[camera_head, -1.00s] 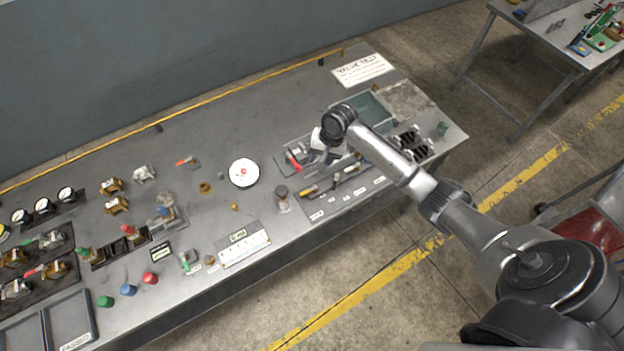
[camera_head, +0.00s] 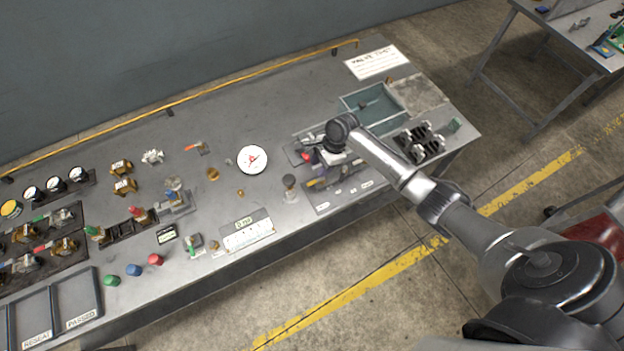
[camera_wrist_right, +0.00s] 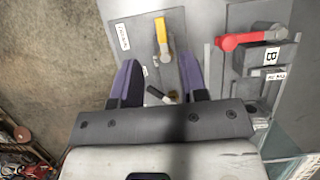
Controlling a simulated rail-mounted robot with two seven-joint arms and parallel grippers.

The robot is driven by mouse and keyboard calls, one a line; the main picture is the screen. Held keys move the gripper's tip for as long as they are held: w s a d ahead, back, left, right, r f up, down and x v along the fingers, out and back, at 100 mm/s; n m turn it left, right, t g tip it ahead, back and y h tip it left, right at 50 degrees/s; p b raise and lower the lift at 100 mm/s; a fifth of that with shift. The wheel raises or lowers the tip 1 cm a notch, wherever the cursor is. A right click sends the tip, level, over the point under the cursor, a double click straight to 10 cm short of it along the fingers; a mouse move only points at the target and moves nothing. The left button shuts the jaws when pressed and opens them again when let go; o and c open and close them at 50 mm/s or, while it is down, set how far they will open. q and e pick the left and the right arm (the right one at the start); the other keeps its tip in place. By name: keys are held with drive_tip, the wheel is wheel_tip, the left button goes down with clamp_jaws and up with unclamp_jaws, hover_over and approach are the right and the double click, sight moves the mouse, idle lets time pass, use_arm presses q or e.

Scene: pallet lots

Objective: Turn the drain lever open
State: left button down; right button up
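A red lever (camera_wrist_right: 250,39) sits on a grey block labelled B (camera_wrist_right: 265,62) in the right wrist view, right of the fingers. It also shows small in the head view (camera_head: 307,156), beside my right gripper. I cannot read any label naming the drain lever. My right gripper (camera_wrist_right: 157,70) is open, its two purple fingers apart. A yellow handle (camera_wrist_right: 163,38) lies ahead of the gap, and a black-handled tool (camera_wrist_right: 157,95) shows between the fingers. In the head view the wrist hides most of my right gripper (camera_head: 323,160). My left gripper is not in view.
A teal tray (camera_head: 358,99) and a black rack (camera_head: 420,142) stand right of the gripper. A round white dial (camera_head: 252,160) and a dark-topped cylinder (camera_head: 290,188) stand left. Valves and coloured knobs fill the bench's left part. The bench (camera_head: 250,105) is clear toward the back.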

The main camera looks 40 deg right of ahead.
sight(310, 183)
drive_tip(key=x, duration=0.8)
drive_tip(key=shift+b, duration=0.35)
drive_tip(key=shift+c, duration=0.2)
clamp_jaws()
